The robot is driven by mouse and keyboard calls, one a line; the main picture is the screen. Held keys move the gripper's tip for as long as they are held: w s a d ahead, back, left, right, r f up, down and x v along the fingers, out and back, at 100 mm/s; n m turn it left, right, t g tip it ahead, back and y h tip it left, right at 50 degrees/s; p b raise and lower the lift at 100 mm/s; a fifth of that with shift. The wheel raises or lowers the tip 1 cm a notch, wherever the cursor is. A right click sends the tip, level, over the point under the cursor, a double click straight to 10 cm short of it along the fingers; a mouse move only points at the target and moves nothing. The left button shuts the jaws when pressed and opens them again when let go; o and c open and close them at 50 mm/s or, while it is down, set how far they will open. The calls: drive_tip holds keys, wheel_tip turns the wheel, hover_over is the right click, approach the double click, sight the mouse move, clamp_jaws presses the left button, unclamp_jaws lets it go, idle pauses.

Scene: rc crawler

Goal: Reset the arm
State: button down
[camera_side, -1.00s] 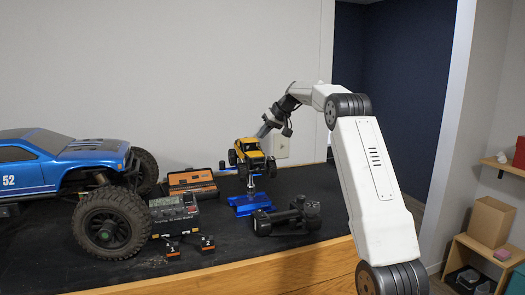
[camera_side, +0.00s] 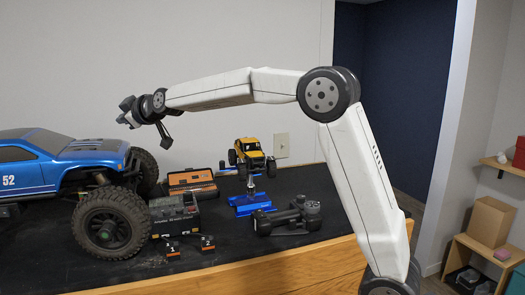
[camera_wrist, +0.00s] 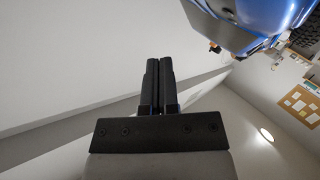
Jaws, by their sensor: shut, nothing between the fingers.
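My gripper (camera_side: 124,120) is raised in the side view, above the bench and near the front of the big blue truck. In the wrist view its two dark fingers (camera_wrist: 158,64) lie together, shut, with nothing between them. The yellow crawler (camera_side: 249,153) sits on a blue stand (camera_side: 250,203) on the bench, well to the right of my gripper and apart from it.
The blue truck (camera_side: 58,168) fills the left of the bench and shows at the top of the wrist view (camera_wrist: 245,22). A charger box (camera_side: 176,216), an orange-and-black case (camera_side: 191,183) and a dark chassis (camera_side: 288,217) lie on the black mat (camera_side: 330,190). The air above is clear.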

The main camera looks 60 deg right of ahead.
drive_tip(key=shift+n+y, duration=0.3)
drive_tip(key=shift+y, duration=0.6)
drive_tip(key=s+a+f, duration=0.1)
drive_tip(key=a, duration=0.2)
drive_tip(key=s+a+f, duration=0.1)
drive_tip(key=a, duration=0.3)
drive_tip(key=s+a+f, duration=0.1)
drive_tip(key=a+f, duration=0.1)
drive_tip(key=a, duration=0.1)
drive_tip(key=shift+s+a+f, duration=0.1)
drive_tip(key=shift+s+a, duration=0.1)
drive_tip(key=shift+s, duration=0.15)
drive_tip(key=s+a+f+y, duration=0.1)
drive_tip(key=s+a+f, duration=0.4)
drive_tip(key=f, duration=0.1)
drive_tip(key=s+d+f+m+g+h, duration=0.1)
drive_tip(key=s+d+f+m+g, duration=0.2)
drive_tip(key=s+f, duration=0.8)
drive_tip(key=s+d+f+m+g, duration=0.3)
drive_tip(key=s+d+f+g, duration=0.3)
drive_tip(key=s, duration=1)
wheel_tip(320, 180, down, 6)
drive_tip(key=g, duration=0.3)
drive_tip(key=shift+d+h, duration=0.4)
